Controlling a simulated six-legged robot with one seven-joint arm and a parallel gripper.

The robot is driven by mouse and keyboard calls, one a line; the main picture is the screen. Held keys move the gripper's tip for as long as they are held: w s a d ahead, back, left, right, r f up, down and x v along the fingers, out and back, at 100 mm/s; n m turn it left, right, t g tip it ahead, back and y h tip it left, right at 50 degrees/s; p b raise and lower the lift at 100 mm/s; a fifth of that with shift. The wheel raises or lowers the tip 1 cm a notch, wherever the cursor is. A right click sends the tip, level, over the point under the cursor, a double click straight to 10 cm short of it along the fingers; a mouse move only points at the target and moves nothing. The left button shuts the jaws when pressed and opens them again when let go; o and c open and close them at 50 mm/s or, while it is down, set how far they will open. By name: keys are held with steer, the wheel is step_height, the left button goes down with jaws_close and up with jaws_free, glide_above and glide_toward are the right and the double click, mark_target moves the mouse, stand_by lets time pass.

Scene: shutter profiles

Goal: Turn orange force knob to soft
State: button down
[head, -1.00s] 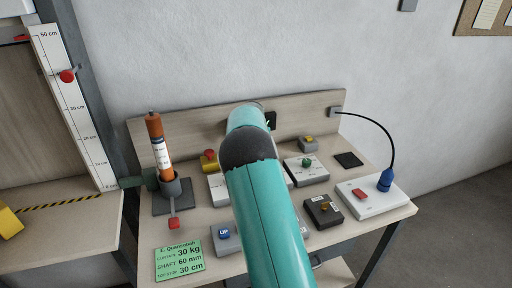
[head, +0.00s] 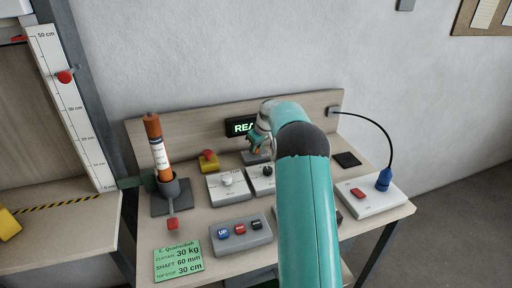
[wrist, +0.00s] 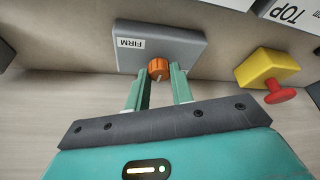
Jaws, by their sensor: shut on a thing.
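The orange force knob (wrist: 158,66) sits on the front of a grey box (wrist: 178,48) in the wrist view. A white label reading FIRM appears upside down on the box, left of the knob. A pale pointer mark shows on the knob's near edge. My gripper (wrist: 159,74) has one green finger on each side of the knob and is shut on it. In the head view my gripper (head: 258,142) is at the back of the bench, just above the grey box (head: 254,158). My arm partly hides it, and the knob's setting is not readable there.
A yellow box with a red button (head: 208,161) stands left of the grey box. White dial boxes (head: 228,188) and a three-button panel (head: 240,235) are in front. A lit display (head: 240,126) is behind. The orange cylinder (head: 156,146) stands at left; a cabled white box (head: 366,198) at right.

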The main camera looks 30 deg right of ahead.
steer(key=shift+n, duration=0.5)
steer(key=c, duration=1.2)
jaws_free()
steer(key=v, duration=1.3)
steer(key=shift+d+r, duration=0.3)
steer(key=shift+r, duration=0.05)
